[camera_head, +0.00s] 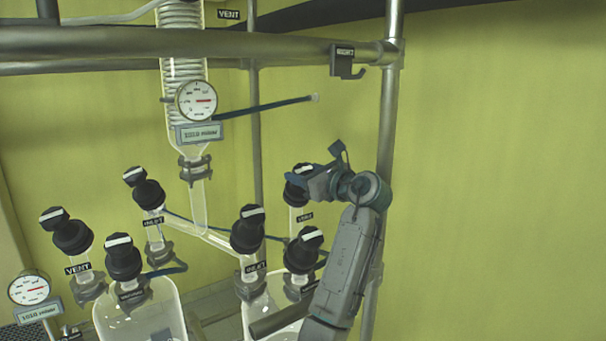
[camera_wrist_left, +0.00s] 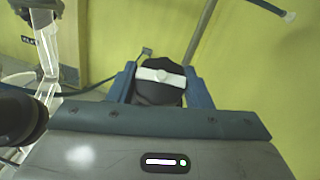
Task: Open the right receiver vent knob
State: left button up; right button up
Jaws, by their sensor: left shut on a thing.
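The right receiver vent knob (camera_head: 294,191) is black with a white bar on top. It sits on a glass neck with a VENT label (camera_head: 305,217), right of the middle in the head view. My left gripper (camera_head: 312,182) reaches it from the right and is shut on it. In the left wrist view the knob (camera_wrist_left: 158,90) is between the two blue fingers of my left gripper (camera_wrist_left: 160,88), and its white bar runs roughly across from finger to finger. The lower part of the knob is hidden there. My right gripper is not in view.
Several other black knobs stand close by, such as one at front right (camera_head: 304,250) and one to its left (camera_head: 247,231). A metal post (camera_head: 390,100) rises behind my arm, with a horizontal rail (camera_head: 270,46) above. The wall side at right is clear.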

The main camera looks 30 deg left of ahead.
aim_at(304, 170)
pick_arm(q)
jog(key=o, duration=1)
jog(key=shift+r, duration=0.1)
jog(key=shift+r+b, duration=0.15)
jog(key=shift+b, duration=0.2)
jog(key=r+b, duration=0.1)
jog(key=b, duration=0.1)
jog(key=r+b, duration=0.1)
jog(key=shift+s+d+r, duration=0.25)
jog(key=shift+s+r, duration=0.05)
jog(key=shift+r, duration=0.05)
jog(key=s+d+r+b, duration=0.2)
jog(key=s+d+b, duration=0.4)
jog(key=s, duration=0.7)
jog(key=shift+d+b, duration=0.35)
jog(key=shift+d, duration=0.65)
jog(key=shift+s, duration=0.1)
